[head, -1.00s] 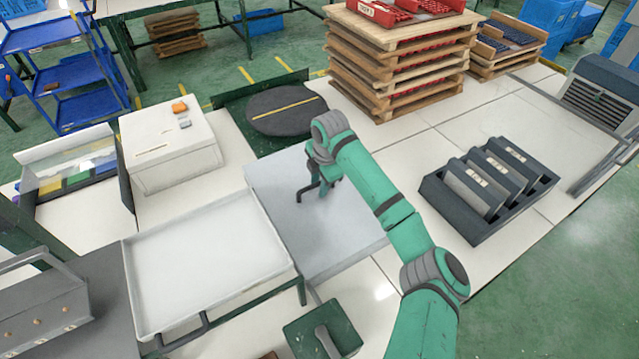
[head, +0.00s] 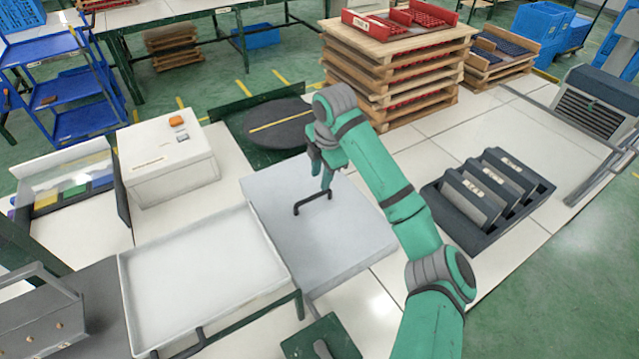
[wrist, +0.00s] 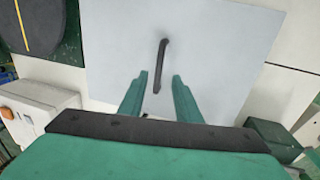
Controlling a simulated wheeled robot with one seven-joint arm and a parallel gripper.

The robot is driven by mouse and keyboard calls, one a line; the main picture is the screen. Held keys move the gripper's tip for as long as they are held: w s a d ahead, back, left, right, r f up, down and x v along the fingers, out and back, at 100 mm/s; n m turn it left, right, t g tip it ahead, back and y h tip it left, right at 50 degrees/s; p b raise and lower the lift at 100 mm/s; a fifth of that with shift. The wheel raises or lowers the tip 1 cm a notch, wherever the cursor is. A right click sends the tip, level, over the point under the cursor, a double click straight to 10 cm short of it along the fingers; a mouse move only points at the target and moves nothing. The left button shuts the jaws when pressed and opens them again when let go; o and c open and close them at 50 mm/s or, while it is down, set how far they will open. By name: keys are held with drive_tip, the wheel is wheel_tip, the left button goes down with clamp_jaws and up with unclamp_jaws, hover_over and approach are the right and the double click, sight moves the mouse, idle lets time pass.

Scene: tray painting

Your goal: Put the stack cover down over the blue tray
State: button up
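The stack cover (head: 345,235) is a flat light-grey panel lying on the white table, with a black bar handle (head: 313,199) standing on top. It also shows in the wrist view (wrist: 215,60), with the handle upright in the picture. My gripper (wrist: 160,83) is open and empty, its two green fingers spread either side of the handle's near end. In the head view my gripper (head: 326,183) is just above the handle, apparently not touching it. A dark-blue tray (head: 489,46) lies on the low wooden pallet stack at the back right.
A tall pallet stack with red trays (head: 375,25) stands behind my arm. A white shallow tray (head: 205,275) is left of the cover, a white box (head: 168,165) behind it. A dark rack of grey plates (head: 480,200) sits to the right. A round dark turntable (head: 280,122) is behind the cover.

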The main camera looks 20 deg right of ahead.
drive_tip(key=shift+o, duration=0.4)
drive_tip(key=shift+s+r, duration=0.1)
drive_tip(key=shift+r, duration=0.25)
drive_tip(key=m+t+h, duration=0.1)
drive_tip(key=t+h, duration=0.3)
drive_tip(key=t, duration=0.1)
approach(312, 198)
drive_tip(key=shift+x, duration=3.95)
clamp_jaws()
